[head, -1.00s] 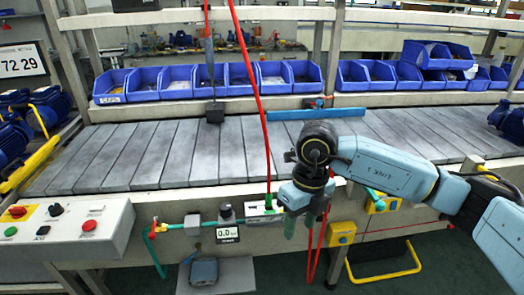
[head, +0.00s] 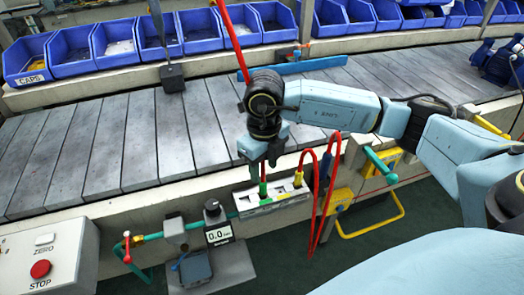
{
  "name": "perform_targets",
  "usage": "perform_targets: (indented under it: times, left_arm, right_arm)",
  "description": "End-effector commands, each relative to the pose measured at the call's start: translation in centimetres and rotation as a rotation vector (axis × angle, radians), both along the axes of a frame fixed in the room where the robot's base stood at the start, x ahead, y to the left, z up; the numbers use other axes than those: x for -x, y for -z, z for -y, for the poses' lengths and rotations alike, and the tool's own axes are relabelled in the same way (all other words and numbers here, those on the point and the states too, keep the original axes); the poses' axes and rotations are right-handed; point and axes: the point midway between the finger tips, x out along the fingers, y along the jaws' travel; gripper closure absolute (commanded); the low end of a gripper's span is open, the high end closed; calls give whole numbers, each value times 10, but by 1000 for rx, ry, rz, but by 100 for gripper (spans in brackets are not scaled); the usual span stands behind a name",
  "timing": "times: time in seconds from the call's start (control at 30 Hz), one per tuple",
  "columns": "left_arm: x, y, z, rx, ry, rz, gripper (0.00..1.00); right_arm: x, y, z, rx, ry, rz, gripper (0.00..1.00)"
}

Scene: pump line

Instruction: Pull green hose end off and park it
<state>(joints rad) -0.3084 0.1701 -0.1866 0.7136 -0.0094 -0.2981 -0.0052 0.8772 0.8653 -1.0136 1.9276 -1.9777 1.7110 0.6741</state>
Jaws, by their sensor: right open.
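The green hose end (head: 263,190) stands upright in the left part of a pale socket block (head: 251,208) on the front rail of the line. Its red hose (head: 233,35) comes down from above and passes behind my right arm. My right gripper (head: 264,163) points down just above the green end, jaws open, with a short red piece showing between or just behind the fingers. I cannot tell whether the fingers touch it. My left gripper is not in view.
A 0.0 gauge (head: 218,235) and teal pipe (head: 150,238) are left of the block. A control box with a red STOP button (head: 40,269) is lower left. A teal handle (head: 380,165) and yellow frame (head: 385,225) are right. The slatted conveyor (head: 110,145) behind is mostly clear.

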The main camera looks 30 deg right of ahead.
Motion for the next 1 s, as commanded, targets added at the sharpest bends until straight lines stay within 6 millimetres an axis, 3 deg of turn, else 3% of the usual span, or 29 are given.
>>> perform_targets:
  times: [0.2,0.4,0.83,1.0]
  left_arm:
    - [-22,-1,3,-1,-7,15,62]
    - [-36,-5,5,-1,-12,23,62]
    - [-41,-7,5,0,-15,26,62]
    - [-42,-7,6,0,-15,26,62]
  right_arm:
    - [0,45,0,1,1,-4,56]
    - [0,71,0,0,1,-1,56]
    - [0,80,0,0,0,0,56]
    - [0,80,0,0,0,0,75]
